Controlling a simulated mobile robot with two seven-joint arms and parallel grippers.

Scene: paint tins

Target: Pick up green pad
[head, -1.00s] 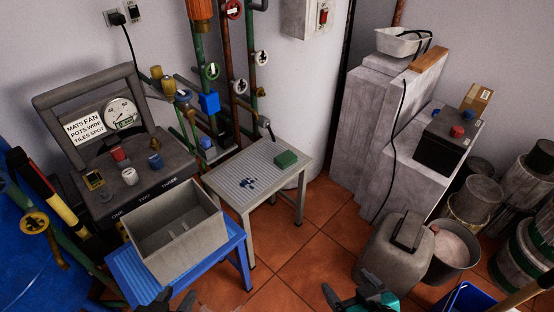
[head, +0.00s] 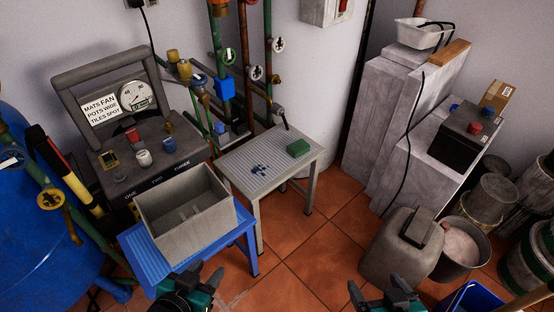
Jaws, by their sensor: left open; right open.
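The green pad (head: 299,148) is a small green block lying near the right back part of a light grey ribbed table (head: 236,165). My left gripper (head: 193,275) is open at the bottom of the head view, in front of the blue table and well short of the pad. My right gripper (head: 378,290) is open at the bottom edge, right of the middle, also well short of the pad. Both grippers look empty. Nothing covers the pad.
A grey open box (head: 232,213) stands on a blue table (head: 150,255), left of the grey table. Dark blue specks (head: 260,170) lie on the grey table. A grey canister (head: 398,245) and a bucket (head: 463,245) stand on the right. Tiled floor (head: 325,235) between is clear.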

